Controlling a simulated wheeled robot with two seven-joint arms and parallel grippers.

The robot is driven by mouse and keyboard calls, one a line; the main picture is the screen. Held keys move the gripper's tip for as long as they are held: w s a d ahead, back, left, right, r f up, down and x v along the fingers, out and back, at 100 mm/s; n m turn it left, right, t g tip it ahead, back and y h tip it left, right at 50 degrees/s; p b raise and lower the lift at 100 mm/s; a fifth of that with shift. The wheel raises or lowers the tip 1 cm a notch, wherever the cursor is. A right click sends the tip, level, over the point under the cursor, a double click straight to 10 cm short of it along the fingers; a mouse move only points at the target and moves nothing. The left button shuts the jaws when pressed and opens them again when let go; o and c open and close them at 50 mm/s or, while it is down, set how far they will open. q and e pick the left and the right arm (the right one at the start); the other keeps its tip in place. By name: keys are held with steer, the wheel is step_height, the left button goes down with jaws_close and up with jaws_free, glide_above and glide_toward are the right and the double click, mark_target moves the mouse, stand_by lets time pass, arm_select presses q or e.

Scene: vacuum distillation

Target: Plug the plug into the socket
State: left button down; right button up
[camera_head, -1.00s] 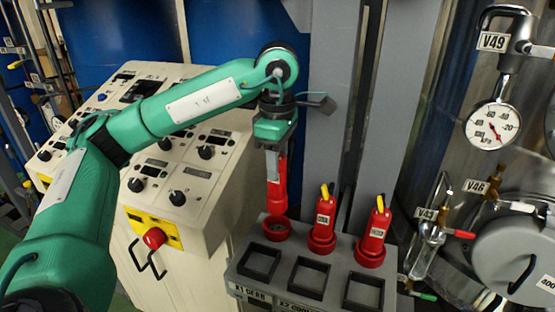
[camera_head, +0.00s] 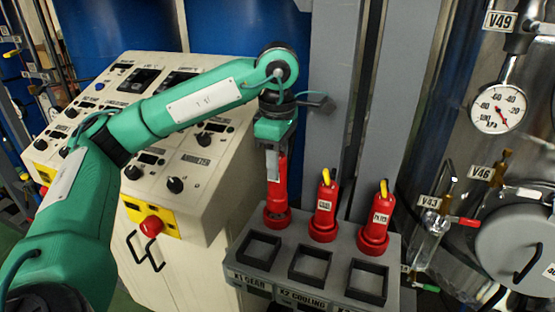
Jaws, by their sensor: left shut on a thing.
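My left gripper (camera_head: 274,147) points down and is shut on the top of a red plug (camera_head: 278,183). The plug is upright, with a pale label near its top. Its lower end meets the red round socket (camera_head: 277,218) at the left of the grey socket box, and the socket's opening is hidden by it. I cannot tell how deep the plug sits. My right gripper is not in view.
Two more red plugs, a middle one (camera_head: 325,206) and a right one (camera_head: 378,217), stand in sockets beside it. The grey socket box (camera_head: 235,262) has square black frames in front. A cream control console (camera_head: 215,195) stands left; metal vessel (camera_head: 515,240) right.

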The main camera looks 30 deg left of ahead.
mark_target(277, 183)
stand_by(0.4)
arm_select(q)
steer(key=shift+b, duration=0.4)
stand_by(0.4)
stand_by(0.5)
steer(key=shift+f+b, duration=0.4)
steer(key=shift+b, duration=0.1)
steer(key=shift+f+b, duration=1.45)
steer(key=shift+f, duration=0.2)
steer(key=c, duration=0.9)
jaws_free()
steer(key=shift+o, duration=0.2)
steer(key=shift+r, duration=0.1)
